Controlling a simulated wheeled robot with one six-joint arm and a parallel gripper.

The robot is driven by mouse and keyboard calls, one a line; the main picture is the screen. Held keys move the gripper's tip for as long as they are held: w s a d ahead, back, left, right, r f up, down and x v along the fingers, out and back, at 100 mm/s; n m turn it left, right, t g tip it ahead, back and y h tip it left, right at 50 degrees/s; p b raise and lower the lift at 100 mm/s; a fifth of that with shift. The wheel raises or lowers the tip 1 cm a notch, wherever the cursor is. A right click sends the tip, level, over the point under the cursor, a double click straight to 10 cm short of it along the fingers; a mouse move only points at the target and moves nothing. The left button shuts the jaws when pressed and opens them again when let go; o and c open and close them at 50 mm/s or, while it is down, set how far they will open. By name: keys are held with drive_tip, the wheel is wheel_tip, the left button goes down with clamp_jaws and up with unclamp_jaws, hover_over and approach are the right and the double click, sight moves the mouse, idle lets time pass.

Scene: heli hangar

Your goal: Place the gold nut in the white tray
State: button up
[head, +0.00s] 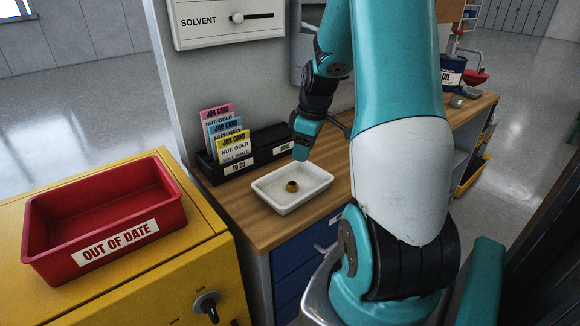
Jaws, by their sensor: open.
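The gold nut (292,186) lies inside the white tray (269,200), on its floor near the middle. The tray sits on the wooden bench top (243,222). My gripper (302,152) is just above and behind the nut, near the tray's back edge. It is apart from the nut and holds nothing that I can see. The fingers are small and seen from the side, so the gap between them is hard to make out.
A black card holder (215,170) with job cards (235,146) stands behind the tray. A red "OUT OF DATE" bin (110,215) sits on a yellow cabinet (205,262) at left. A solvent panel (228,20) hangs above. An oil container (453,72) stands at the bench's far end.

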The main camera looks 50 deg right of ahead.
drive_tip(key=w+a+r+n+y, duration=0.1)
drive_tip(key=a+r, duration=0.3)
drive_tip(key=a, duration=0.8)
drive_tip(key=w+a+r+n+y, duration=0.1)
drive_tip(key=a+r, duration=0.3)
drive_tip(key=a, duration=0.7)
drive_tip(key=s+a+r+g, duration=0.1)
drive_tip(key=s+a, duration=0.6)
drive_tip(key=a, duration=0.1)
drive_tip(key=s+a+r+n+y, duration=0.1)
drive_tip(key=s+a+r, duration=0.1)
drive_tip(key=s+a, duration=0.6)
drive_tip(key=shift+a+r+g+y, duration=0.25)
drive_tip(key=shift+a+g+y, duration=0.05)
drive_tip(key=shift+g, duration=0.1)
drive_tip(key=shift+w, duration=0.1)
drive_tip(key=shift+c, duration=1.3)
drive_tip(key=shift+d, duration=0.15)
